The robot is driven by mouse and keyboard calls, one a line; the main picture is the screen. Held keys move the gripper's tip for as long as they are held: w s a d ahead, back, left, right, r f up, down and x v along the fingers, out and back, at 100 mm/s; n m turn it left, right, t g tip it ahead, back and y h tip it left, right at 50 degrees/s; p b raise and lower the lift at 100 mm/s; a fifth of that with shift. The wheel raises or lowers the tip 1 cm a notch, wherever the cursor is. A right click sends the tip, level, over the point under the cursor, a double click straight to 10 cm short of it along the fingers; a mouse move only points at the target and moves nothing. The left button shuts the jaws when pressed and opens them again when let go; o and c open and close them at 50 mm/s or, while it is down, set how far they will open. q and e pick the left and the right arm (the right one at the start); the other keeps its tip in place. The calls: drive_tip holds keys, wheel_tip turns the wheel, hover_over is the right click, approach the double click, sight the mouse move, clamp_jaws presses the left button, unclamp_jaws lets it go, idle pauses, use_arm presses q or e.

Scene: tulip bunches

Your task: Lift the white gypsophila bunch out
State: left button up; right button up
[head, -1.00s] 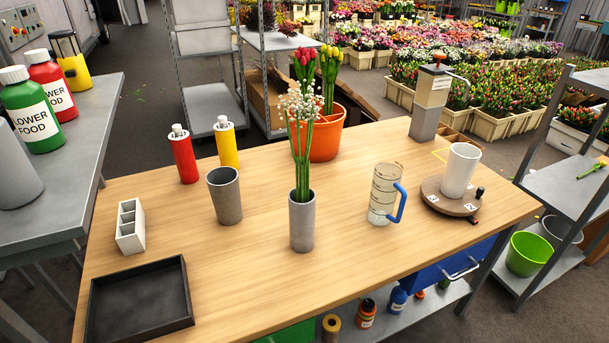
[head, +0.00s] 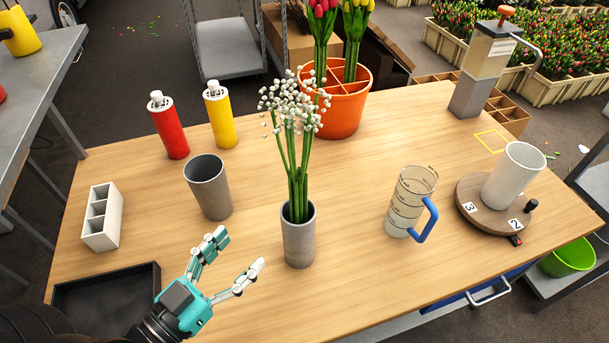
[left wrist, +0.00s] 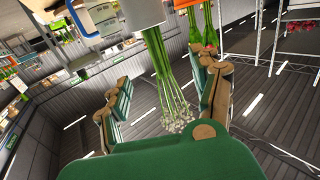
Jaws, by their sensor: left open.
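The white gypsophila bunch (head: 296,120) stands upright in a grey cylindrical vase (head: 299,240) in the middle of the table, its green stems going into the vase mouth. My left gripper (head: 240,257) is open and empty, in front of and to the left of the vase, apart from it. In the left wrist view the gypsophila (left wrist: 174,95) appears upside down, lying between the open fingers (left wrist: 165,100) in the picture but farther off. The lower stem ends are hidden inside the vase. My right gripper is not in view.
An empty grey cup (head: 208,188) stands left of the vase. A measuring jug (head: 408,205) with a blue handle stands to the right. An orange bucket (head: 345,112) with tulips is behind. A black tray (head: 105,305) lies at the front left.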

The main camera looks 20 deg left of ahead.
sight(290, 203)
use_arm(q)
drive_tip(key=p+x, duration=0.3)
drive_tip(key=x, duration=0.8)
drive_tip(key=shift+s+d, duration=0.1)
drive_tip(key=x, duration=0.1)
drive_tip(key=p+x, duration=0.1)
drive_tip(key=x, duration=0.2)
drive_tip(key=shift+d+r+p, duration=0.35)
drive_tip(key=shift+d+p, duration=0.05)
drive_tip(key=shift+w+d+f, duration=0.1)
drive_tip(key=shift+w+d, duration=0.1)
drive_tip(key=shift+w, duration=0.25)
clamp_jaws()
